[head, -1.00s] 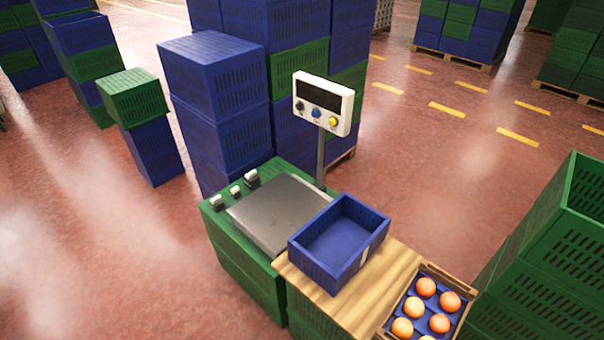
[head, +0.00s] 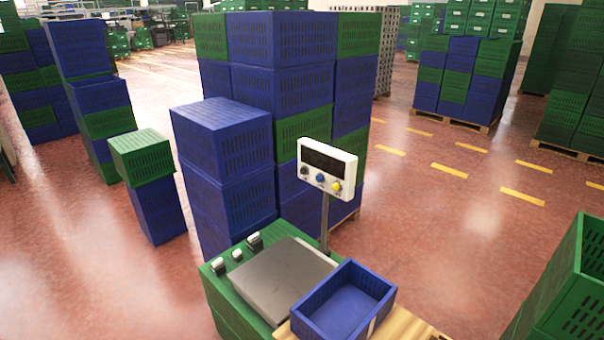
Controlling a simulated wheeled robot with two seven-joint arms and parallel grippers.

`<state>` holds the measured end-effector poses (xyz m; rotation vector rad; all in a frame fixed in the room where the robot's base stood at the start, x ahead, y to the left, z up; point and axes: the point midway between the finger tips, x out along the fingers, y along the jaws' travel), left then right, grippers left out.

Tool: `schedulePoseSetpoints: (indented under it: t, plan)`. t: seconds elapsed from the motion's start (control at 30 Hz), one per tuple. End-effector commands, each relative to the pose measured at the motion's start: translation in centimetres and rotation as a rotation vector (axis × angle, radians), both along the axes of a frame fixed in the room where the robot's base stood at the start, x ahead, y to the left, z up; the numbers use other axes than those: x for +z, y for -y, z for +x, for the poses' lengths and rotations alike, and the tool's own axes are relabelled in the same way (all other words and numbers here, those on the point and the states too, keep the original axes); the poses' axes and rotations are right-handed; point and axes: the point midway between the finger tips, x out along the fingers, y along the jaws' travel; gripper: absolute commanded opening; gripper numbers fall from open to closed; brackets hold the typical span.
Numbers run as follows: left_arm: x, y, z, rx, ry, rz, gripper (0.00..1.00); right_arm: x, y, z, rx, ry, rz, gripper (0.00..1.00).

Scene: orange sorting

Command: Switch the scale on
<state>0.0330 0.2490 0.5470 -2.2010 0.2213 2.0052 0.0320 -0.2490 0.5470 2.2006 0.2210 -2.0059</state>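The scale has a flat grey weighing plate (head: 281,279) set on green crates. Its white display head (head: 327,168) stands on a grey post behind the plate. The screen (head: 323,161) is dark, with no digits visible. Below the screen are a dark knob or button (head: 304,171), a blue one (head: 320,178) and a yellow one (head: 336,186). An empty blue crate (head: 343,303) stands to the right of the plate on a wooden board (head: 405,325). Neither of my grippers shows in the head view.
A stack of blue crates (head: 222,165) stands close behind and left of the scale, with taller blue and green stacks (head: 283,85) behind it. Small weights (head: 237,255) line the plate's left side. Green crates (head: 560,290) stand at the right. Red floor (head: 450,230) is open between.

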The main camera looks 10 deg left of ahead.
Motion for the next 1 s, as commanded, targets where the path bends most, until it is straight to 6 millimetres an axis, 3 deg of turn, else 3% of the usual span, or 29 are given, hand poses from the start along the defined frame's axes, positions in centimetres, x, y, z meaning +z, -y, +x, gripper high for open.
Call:
schedulePoseSetpoints:
  t: [0.03,0.27,1.0]
  plan:
    - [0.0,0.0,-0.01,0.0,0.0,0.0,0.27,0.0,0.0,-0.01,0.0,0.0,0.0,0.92]
    - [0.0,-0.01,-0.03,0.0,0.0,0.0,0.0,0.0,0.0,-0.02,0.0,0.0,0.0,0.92]
    - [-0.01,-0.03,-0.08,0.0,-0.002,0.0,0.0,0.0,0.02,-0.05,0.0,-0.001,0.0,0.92]
